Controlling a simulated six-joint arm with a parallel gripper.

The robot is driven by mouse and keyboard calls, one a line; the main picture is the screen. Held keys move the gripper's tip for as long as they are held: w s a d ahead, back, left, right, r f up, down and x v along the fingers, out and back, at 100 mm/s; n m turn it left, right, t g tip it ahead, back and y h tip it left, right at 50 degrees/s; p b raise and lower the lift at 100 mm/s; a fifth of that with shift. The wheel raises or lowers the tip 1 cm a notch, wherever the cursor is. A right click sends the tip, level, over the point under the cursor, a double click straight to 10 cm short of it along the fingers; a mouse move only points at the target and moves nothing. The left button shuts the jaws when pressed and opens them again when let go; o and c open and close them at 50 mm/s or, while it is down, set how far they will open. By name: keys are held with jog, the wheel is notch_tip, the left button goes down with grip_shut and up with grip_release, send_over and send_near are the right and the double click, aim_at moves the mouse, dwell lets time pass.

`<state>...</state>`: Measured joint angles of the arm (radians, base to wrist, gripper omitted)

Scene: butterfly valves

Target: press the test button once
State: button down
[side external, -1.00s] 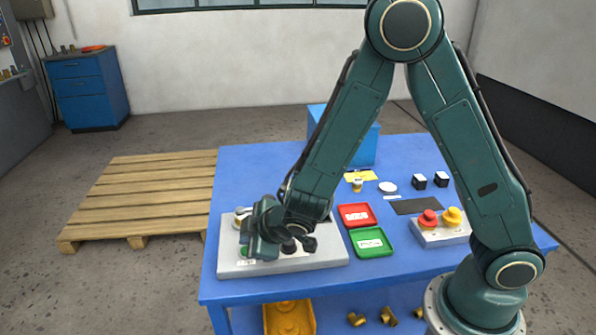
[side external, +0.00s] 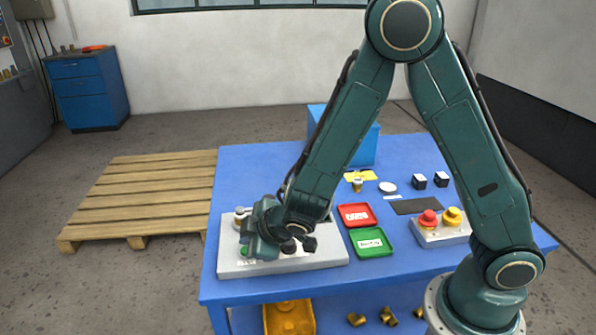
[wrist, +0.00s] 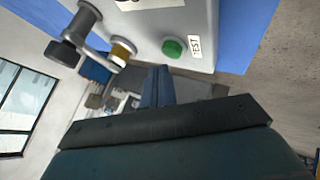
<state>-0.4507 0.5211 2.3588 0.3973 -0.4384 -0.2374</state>
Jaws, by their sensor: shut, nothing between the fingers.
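The green test button (wrist: 172,48) stands on a pale grey panel (side external: 325,255), with a white TEST label (wrist: 195,48) beside it in the wrist view. In the side view the button (side external: 244,251) is mostly hidden by my gripper (side external: 246,243). My gripper is over the left part of the panel. In the wrist view its narrow fingers (wrist: 160,76) are shut and empty, their tips just below the button in the picture. A gap shows there between tips and button; the height between them cannot be told.
A valve-like fitting with a brass part (wrist: 122,50) and dark knob stands near the button. Right of the panel lie a red tray (side external: 355,216) and a green tray (side external: 371,243). A box with red and yellow buttons (side external: 440,230) stands farther right. A blue box (side external: 362,150) is behind.

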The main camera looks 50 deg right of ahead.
jog(key=shift+f, duration=0.9)
dwell(1.8)
jog(key=shift+r, duration=0.9)
jog(key=shift+r, duration=0.1)
jog(key=shift+r, duration=2.4)
